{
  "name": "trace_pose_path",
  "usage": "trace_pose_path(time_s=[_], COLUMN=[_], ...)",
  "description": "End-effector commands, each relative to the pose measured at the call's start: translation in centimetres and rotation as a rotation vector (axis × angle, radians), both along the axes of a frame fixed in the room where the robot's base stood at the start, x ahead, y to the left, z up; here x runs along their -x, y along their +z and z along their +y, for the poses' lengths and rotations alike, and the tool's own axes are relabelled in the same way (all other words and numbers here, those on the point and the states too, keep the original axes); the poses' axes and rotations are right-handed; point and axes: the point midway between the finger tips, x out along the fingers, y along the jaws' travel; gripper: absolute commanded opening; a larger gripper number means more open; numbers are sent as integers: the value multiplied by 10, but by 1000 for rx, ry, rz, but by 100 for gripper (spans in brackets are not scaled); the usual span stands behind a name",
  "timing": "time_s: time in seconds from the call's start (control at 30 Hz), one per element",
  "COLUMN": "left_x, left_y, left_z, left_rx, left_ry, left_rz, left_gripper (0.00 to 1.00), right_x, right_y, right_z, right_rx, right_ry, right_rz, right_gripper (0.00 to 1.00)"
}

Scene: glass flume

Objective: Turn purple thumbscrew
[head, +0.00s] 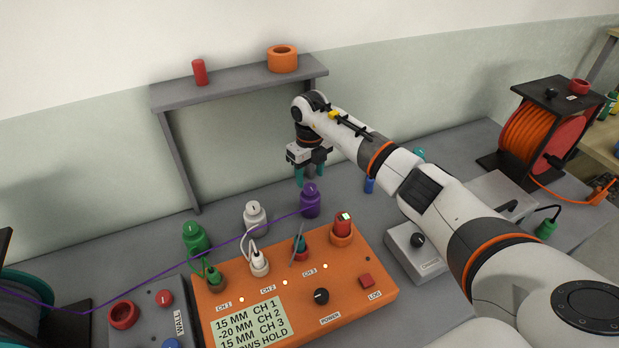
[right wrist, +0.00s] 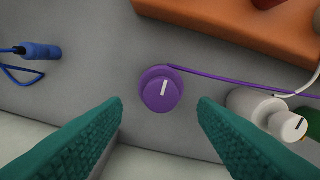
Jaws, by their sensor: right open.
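The purple thumbscrew (head: 311,187) is the top of a purple fitting standing on the grey bench behind the orange box. In the right wrist view the purple thumbscrew (right wrist: 161,92) lies between the two teal fingers and a little beyond their tips, with a white mark on its top. A thin purple line runs from its body. My right gripper (head: 310,181) is open above the thumbscrew, and its fingers (right wrist: 160,104) stand apart on both sides without touching it. My left gripper is not in view.
A white fitting (head: 256,216) and a green fitting (head: 195,236) stand left of the purple one. The orange box (head: 365,300) with plugs lies in front. A grey shelf frame (head: 225,85) rises behind. A blue plug (right wrist: 40,51) lies nearby on the bench.

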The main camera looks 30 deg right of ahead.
Motion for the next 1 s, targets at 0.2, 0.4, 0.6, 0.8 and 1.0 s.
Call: trace_pose_path(time_s=[0.2,0.4,0.6,0.8,1.0], left_x=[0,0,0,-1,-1], left_y=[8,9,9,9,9], left_z=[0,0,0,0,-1], left_rx=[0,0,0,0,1], left_ry=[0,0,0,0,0], left_rz=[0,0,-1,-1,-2], left_gripper=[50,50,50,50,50], right_x=[0,0,0,0,0], right_y=[-28,-36,-36,-36,-36], right_z=[1,1,1,1,1], right_rx=[-3,-1,-1,-1,-1], right_ry=[1,1,1,1,-2], right_rz=[2,-1,-1,-1,-1], right_gripper=[53,53,53,21,9])
